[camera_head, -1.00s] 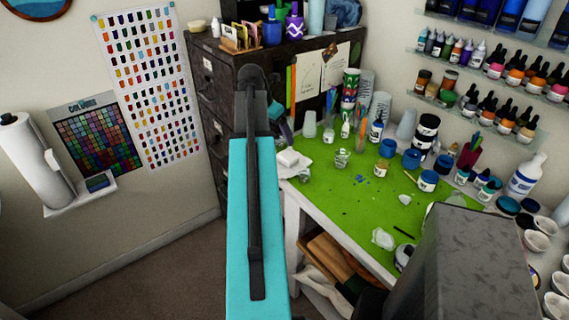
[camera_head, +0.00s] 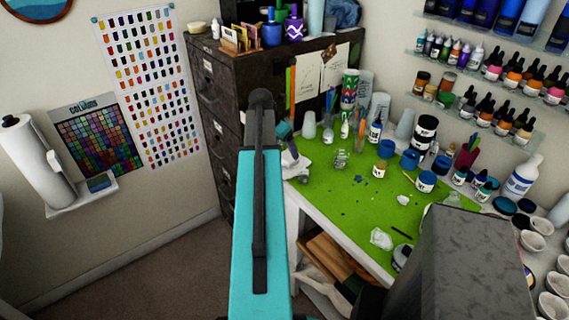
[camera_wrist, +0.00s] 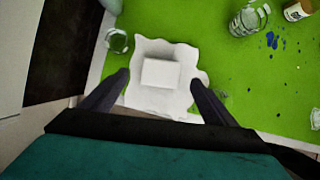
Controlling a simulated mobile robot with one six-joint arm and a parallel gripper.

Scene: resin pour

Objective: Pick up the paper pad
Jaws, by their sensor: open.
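The paper pad (camera_wrist: 161,74) is a small white block lying on a white, wavy-edged sheet or tray (camera_wrist: 150,104) on the green table top. My gripper (camera_wrist: 160,84) is open, with one dark finger on each side of the pad and clear gaps to it. The fingers overlap the edges of the wavy piece in the wrist view; I cannot tell how high above it they are. In the head view the white pad area (camera_head: 296,166) shows at the table's left corner, partly hidden by my arm and gripper.
A small clear cup (camera_wrist: 117,41) stands just left of the wavy piece. A glass jar (camera_wrist: 248,19) and blue paint specks lie to the right. The green table top (camera_head: 345,205) is mostly bare in the middle. A dark cabinet (camera_head: 213,80) stands behind.

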